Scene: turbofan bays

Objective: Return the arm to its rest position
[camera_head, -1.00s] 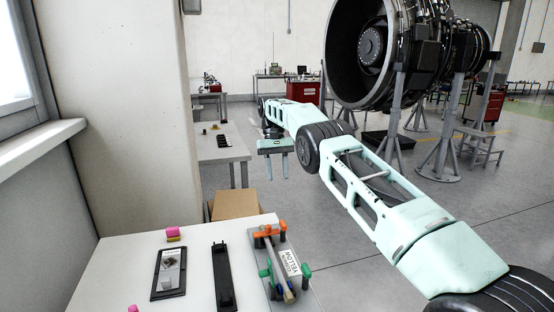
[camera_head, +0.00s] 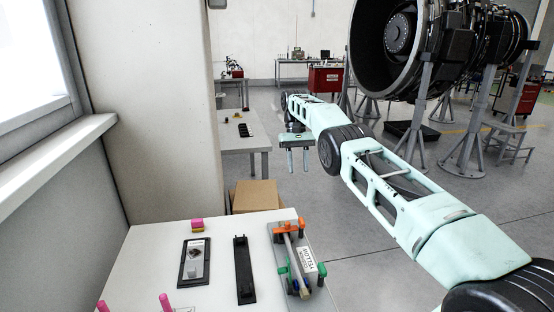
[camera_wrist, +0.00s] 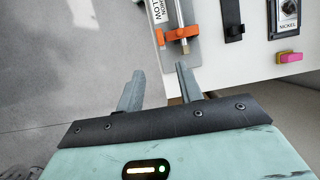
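My arm (camera_head: 400,200) stretches from the lower right of the head view out toward the back, past the right side of the white table. My gripper (camera_head: 298,168) hangs at its far end with both fingers pointing down, in the air beyond the table's far right corner. In the wrist view my gripper (camera_wrist: 160,70) has its two grey fingers apart, with nothing between them. Table edge and floor lie beyond the fingertips.
A cardboard box (camera_head: 256,195) stands behind. A turbofan (camera_head: 400,45) stands back right.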

